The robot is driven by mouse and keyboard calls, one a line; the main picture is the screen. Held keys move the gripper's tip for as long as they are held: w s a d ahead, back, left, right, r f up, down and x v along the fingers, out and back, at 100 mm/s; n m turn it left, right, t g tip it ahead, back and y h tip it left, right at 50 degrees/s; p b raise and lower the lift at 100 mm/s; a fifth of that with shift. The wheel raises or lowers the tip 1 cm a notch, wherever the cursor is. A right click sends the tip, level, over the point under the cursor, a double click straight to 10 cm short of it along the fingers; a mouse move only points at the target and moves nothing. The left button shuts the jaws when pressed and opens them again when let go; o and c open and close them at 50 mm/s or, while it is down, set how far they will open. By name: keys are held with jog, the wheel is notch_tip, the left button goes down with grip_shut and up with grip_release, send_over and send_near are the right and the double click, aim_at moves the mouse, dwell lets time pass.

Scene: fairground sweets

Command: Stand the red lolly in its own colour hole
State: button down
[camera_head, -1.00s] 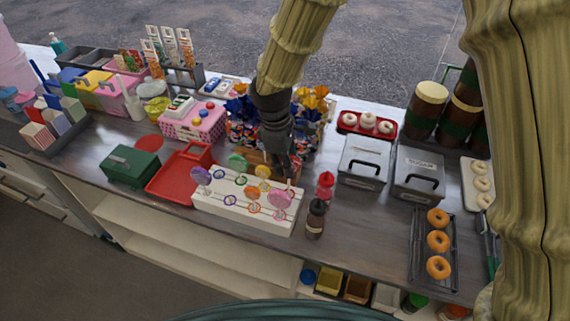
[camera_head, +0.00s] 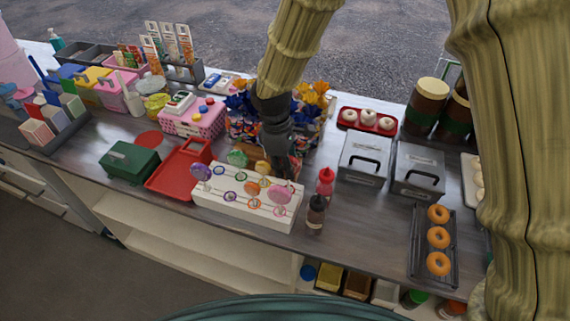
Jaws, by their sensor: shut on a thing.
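The white stepped lolly stand (camera_head: 230,207) is on the counter in front of my gripper. It has coloured rings around its holes. Purple (camera_head: 201,172), green (camera_head: 237,158), yellow (camera_head: 262,167), orange (camera_head: 252,189) and pink (camera_head: 279,194) lollies stand in it. My gripper (camera_head: 285,172) points down just behind the stand's right part, near the pink lolly. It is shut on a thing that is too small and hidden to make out. I cannot pick out a red lolly; the fingertips are dark and partly hidden.
A red sauce bottle (camera_head: 325,184) and a dark bottle (camera_head: 315,214) stand close right of the stand. A red tray (camera_head: 173,182) and green box (camera_head: 129,164) are to its left. Bunches of wrapped sweets (camera_head: 310,108) are behind my gripper. Grey lidded boxes (camera_head: 363,160) stand further right.

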jog(key=shift+f, duration=0.4)
jog(key=shift+f+b, duration=0.4)
jog(key=shift+f, duration=0.55)
jog(key=c, duration=1.3)
grip_release()
jog(key=shift+c, duration=0.2)
jog(key=shift+o, duration=0.4)
jog(key=o, duration=0.5)
notch_tip(320, 180, up, 9)
jog(key=p, duration=0.7)
jog(key=shift+p, duration=0.35)
